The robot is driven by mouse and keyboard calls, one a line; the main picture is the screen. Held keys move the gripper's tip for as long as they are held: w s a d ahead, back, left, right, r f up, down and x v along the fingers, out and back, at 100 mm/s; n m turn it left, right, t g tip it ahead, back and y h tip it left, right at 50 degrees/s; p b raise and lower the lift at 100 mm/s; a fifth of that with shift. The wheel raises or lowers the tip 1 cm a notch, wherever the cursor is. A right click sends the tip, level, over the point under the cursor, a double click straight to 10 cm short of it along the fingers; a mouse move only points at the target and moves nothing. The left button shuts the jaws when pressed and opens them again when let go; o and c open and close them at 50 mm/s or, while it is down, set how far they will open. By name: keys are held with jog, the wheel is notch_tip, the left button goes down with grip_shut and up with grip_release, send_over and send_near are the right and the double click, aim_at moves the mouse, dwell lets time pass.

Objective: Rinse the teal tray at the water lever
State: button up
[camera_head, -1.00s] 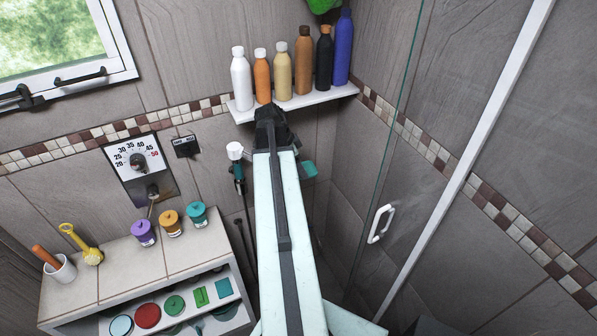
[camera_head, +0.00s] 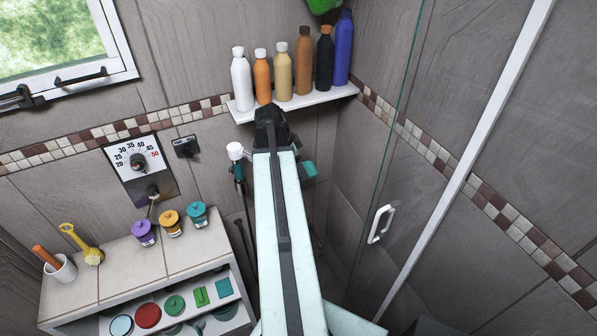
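A teal piece (camera_head: 309,169), possibly the tray, shows just right of my pale arm, beyond it; the arm hides the rest of it. My arm reaches up the middle to a dark end joint (camera_head: 271,128) in front of the bottle shelf. My gripper's fingers are hidden behind the arm, so I cannot tell whether they hold the teal piece. A temperature dial plate (camera_head: 138,163) is on the left wall, with a metal spout-like part (camera_head: 153,193) at its lower edge. A small dark labelled fitting (camera_head: 187,147), perhaps the water lever, is right of the dial.
A white shelf (camera_head: 243,113) holds several bottles. A hand shower (camera_head: 237,170) hangs left of my arm. A glass door with a white handle (camera_head: 380,224) stands at right.

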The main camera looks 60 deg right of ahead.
jog(key=s+a+r+p, duration=0.3)
jog(key=r, duration=0.1)
jog(key=shift+s+p, duration=0.35)
jog(key=shift+s, duration=0.05)
jog(key=shift+f, duration=0.1)
notch_tip(320, 180, down, 16)
jog(key=b, duration=1.6)
jog(key=shift+f, duration=0.15)
